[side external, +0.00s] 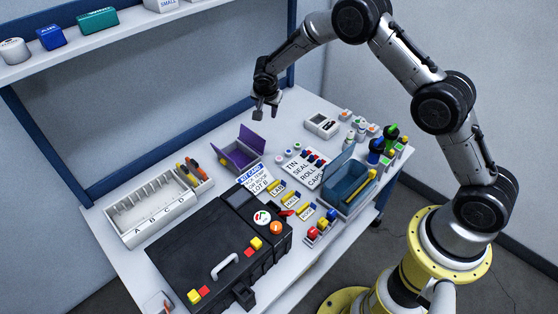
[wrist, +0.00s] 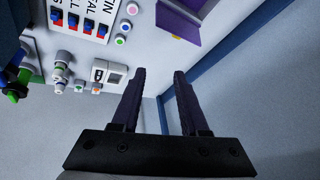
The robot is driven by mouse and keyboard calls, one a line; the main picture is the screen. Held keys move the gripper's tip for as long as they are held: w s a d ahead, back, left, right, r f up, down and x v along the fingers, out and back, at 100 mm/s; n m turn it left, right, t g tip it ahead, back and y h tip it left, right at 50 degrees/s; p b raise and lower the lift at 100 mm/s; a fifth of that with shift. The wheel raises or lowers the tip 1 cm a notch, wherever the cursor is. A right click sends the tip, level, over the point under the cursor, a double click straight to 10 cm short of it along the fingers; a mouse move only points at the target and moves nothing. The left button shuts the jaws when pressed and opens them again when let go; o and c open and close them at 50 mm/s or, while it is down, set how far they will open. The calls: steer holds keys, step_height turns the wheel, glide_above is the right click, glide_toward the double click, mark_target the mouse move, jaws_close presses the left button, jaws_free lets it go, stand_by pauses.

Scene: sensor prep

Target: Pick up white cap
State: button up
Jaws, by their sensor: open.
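My gripper (side external: 266,110) is open and empty, raised above the back edge of the table. A short row of small round white caps (side external: 289,152) lies on the table beside the printed card, below and right of my gripper in the side view. The row also shows at the top of the wrist view (wrist: 126,26).
A purple open bin (side external: 238,152) stands left of the caps. A printed card (side external: 305,167) with red-and-blue pieces, a blue-grey bin (side external: 345,190) and a white box (side external: 321,125) lie around them. A black case (side external: 190,255) and a white divided tray (side external: 150,208) fill the left.

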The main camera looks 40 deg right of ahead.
steer(key=g, duration=0.2)
glide_toward(279, 159)
steer(key=shift+w+d+f+n, duration=0.15)
steer(key=shift+w+d+f, duration=0.05)
steer(key=shift+f, duration=0.4)
steer(key=shift+w+d+f+n, duration=0.15)
steer(key=shift+f, duration=0.45)
steer(key=shift+x, duration=3)
steer(key=shift+d, duration=0.1)
jaws_close()
